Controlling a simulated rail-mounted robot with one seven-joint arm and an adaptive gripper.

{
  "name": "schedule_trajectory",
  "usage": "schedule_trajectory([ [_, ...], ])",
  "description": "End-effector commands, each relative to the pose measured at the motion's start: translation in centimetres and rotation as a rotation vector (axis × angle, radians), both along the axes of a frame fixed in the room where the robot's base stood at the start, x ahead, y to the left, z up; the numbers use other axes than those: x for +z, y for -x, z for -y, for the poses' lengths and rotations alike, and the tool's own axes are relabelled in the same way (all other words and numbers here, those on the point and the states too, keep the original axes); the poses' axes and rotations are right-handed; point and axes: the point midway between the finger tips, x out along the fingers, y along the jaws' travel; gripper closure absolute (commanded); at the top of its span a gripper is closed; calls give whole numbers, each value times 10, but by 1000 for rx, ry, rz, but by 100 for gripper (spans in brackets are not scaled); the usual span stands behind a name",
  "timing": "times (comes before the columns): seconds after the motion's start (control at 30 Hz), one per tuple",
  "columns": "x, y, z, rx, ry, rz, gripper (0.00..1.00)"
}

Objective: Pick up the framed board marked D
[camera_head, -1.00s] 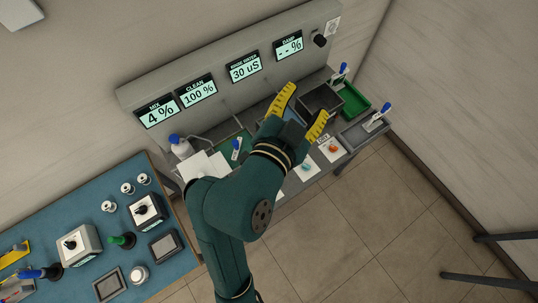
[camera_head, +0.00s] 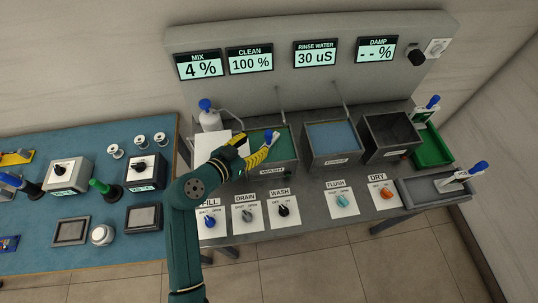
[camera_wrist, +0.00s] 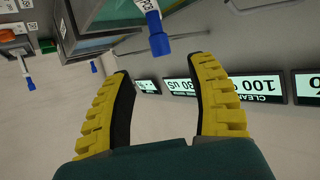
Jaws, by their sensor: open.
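I cannot read a letter D on anything. A blue-handled piece with a white labelled stem (camera_head: 270,138) stands in the wash tank (camera_head: 290,152); its lettering is cut off in the wrist view. Similar blue handles are at the right, over the green tray (camera_head: 434,101) and the grey tray (camera_head: 478,167). My gripper (camera_head: 254,147) is open and empty, close to the handle at the wash tank. In the wrist view, a blue handle end (camera_wrist: 160,44) lies just beyond and between my open fingertips (camera_wrist: 161,66).
A rinse tank (camera_head: 332,140) and a dark empty tank (camera_head: 393,135) stand to the right. Knob cards (camera_head: 342,199) line the front. The blue table (camera_head: 100,265) at left holds several devices.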

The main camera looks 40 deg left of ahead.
Motion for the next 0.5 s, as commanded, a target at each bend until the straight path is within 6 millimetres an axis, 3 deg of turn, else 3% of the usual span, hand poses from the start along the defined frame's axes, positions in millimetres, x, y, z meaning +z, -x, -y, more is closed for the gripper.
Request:
schedule_trajectory([
  [0.1, -10, -21, -2, -2, 0, 0, 43],
  [0.27, -15, -35, -5, -1, 0, 0, 43],
  [0.5, -31, -71, -11, -2, 0, 1, 43],
])
